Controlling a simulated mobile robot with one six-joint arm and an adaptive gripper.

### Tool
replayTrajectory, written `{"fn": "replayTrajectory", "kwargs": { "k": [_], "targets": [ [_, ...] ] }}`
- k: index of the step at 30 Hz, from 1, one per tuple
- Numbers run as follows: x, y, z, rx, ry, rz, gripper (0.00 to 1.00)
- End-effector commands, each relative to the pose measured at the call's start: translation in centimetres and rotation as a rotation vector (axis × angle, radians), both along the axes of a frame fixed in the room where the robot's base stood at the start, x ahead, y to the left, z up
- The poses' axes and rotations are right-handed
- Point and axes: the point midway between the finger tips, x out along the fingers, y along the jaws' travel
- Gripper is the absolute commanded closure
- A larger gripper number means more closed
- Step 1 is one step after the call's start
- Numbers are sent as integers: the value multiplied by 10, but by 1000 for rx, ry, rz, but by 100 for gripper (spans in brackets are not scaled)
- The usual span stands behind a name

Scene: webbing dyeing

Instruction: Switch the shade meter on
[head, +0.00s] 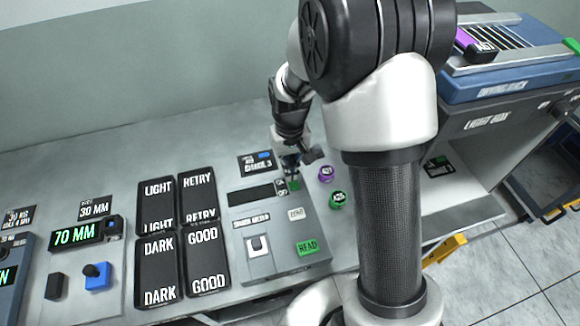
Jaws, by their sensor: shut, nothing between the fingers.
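The shade meter (277,258) is a grey box on the table, in the middle of the head view. It has a dark, blank display (250,195), a green READ button (307,247), a pale button (296,214) and a small white sample area (258,245). A small switch plate (281,187) with ON/OFF-like lettering sits right of the display, beside a green part. My gripper (293,177) is shut and empty, pointing down at this plate's right side. Whether it touches the switch cannot be told; the fingers partly hide that spot.
Four-way black trays marked LIGHT (157,206), RETRY, DARK and GOOD lie left of the meter. A purple disc (326,173) and green disc (338,199) lie close to its right.

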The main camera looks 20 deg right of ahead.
Motion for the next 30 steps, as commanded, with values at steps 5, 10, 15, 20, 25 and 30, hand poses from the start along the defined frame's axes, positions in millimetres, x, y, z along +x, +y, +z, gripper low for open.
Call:
{"fn": "replayTrajectory", "kwargs": {
  "k": [5, 10, 15, 20, 25, 30],
  "targets": [
    [2, 0, -5, 0, 68, 0, 100],
    [2, 0, -7, 0, 64, 0, 100],
    [2, 0, -4, 0, 63, 0, 100],
    [2, 0, 4, 0, 63, 0, 100],
    [2, 0, 10, 0, 62, 0, 100],
    [2, 0, 10, 0, 63, 0, 100]
  ]
}}
